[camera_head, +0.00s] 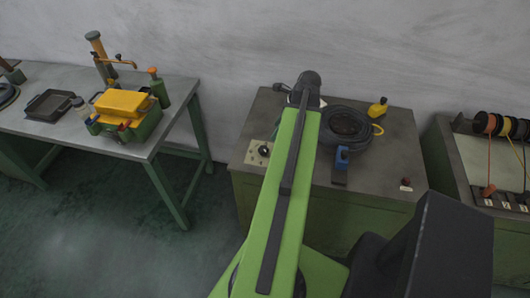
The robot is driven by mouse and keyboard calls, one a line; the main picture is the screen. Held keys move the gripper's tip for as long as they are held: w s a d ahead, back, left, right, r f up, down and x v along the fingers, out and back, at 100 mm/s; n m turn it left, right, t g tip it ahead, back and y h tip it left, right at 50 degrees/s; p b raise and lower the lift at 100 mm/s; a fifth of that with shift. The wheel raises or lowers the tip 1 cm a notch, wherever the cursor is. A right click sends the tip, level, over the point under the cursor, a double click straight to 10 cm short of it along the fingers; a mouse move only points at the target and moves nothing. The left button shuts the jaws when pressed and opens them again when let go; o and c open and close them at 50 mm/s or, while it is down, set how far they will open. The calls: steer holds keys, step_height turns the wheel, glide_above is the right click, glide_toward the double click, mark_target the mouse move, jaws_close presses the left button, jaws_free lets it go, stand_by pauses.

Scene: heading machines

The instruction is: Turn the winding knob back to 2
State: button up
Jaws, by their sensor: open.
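A pale square dial plate with a small dark knob (264,151) sits near the left front corner of the green cabinet's grey top (389,159). It is the likeliest winding knob. The plate's marks and the knob's setting are too small to read. My green arm reaches forward over the cabinet, just right of the knob, and ends in a dark joint. My gripper does not show; its fingers are hidden behind the arm or out of sight.
Behind my arm lie a black cable coil (347,126), a blue-handled tool (342,157) and a yellow bottle (378,107). A red button (406,184) is at right. A workbench (176,86) stands left, a spool rack (489,125) right. Bare floor lies between bench and cabinet.

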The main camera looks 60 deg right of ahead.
mark_target(263, 149)
steer(key=b+x, duration=0.9)
steer(key=x, duration=0.2)
steer(key=shift+f, duration=0.45)
steer(key=shift+w+a+f+b, duration=0.1)
steer(key=shift+w+f+b, duration=0.2)
steer(key=shift+f+b, duration=0.4)
steer(key=shift+r, duration=0.1)
steer(key=shift+c, duration=0.2)
jaws_close()
